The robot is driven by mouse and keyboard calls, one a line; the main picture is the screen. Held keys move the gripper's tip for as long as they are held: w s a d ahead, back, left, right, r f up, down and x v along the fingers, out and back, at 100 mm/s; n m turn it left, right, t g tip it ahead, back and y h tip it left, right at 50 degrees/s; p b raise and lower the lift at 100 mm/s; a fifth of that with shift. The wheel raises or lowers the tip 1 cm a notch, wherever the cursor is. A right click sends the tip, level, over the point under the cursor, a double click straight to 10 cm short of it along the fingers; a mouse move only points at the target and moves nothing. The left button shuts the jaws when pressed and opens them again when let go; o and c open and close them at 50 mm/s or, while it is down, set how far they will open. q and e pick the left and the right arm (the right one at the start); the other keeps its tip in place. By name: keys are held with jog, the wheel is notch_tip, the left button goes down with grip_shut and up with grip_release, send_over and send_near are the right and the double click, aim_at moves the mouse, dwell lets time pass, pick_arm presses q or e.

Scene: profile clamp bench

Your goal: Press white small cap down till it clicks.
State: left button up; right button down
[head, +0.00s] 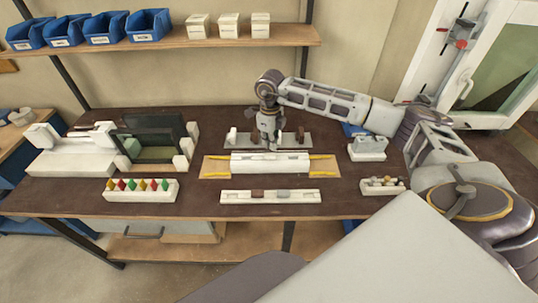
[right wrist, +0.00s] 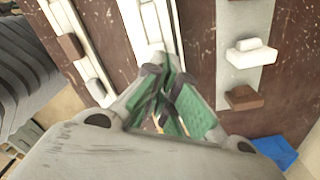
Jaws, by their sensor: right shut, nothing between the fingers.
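A long white profile (head: 295,163) lies in front of the plate on a tan base (head: 213,167) with yellow strips. My right gripper (head: 272,147) is shut and empty, pointing down near the middle of the profile and right of the white piece. Its green-padded fingers (right wrist: 170,78) cover part of the profile in the right wrist view. My left gripper is out of view.
A white tray (head: 232,197) with a brown and a grey piece lies in front. A rack of coloured pegs (head: 140,192) stands left, a white fixture (head: 367,150) right. Bare bench shows at the front left.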

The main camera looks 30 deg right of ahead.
jog(key=shift+r+p, duration=0.7)
jog(key=shift+r, duration=0.9)
jog(key=shift+s+f, duration=0.1)
jog(key=shift+s, duration=0.05)
